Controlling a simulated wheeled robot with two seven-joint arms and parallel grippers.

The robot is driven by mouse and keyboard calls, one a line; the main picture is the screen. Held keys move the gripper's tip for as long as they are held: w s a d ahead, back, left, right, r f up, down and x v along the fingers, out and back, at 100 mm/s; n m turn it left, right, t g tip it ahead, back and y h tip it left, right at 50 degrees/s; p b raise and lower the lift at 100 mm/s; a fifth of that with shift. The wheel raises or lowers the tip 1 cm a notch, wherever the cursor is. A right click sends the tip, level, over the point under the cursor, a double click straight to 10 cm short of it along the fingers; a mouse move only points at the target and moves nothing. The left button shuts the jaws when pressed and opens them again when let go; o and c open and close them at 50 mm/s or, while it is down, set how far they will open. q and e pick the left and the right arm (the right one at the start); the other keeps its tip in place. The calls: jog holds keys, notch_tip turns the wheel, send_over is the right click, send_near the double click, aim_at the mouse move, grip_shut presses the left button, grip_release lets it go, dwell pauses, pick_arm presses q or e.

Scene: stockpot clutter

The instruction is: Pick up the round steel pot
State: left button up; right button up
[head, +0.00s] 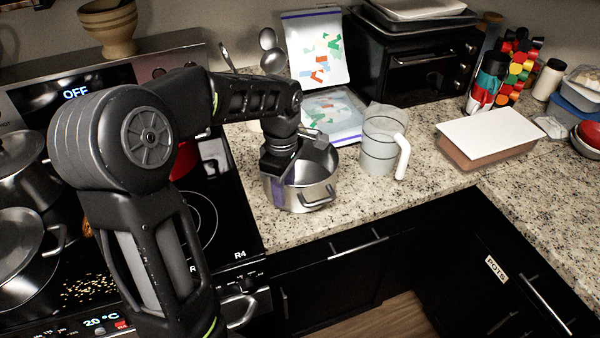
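A round steel pot (318,182) with a side handle stands on the granite counter, just right of the stove. My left arm comes in from the left and reaches over it. My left gripper (279,176) points down at the pot's left side and overlaps its rim in the picture. The gripper hides part of the pot's left wall and top. I cannot see its fingertips clearly, nor whether they close on the rim. My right gripper is not in view.
A white-lidded container (487,137) is farther right. Large steel pots (22,250) stand on the stove at left. The counter's front edge is close to the pot.

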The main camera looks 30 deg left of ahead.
pick_arm(q)
jog(key=shift+f, duration=0.75)
grip_shut()
dwell(1.3)
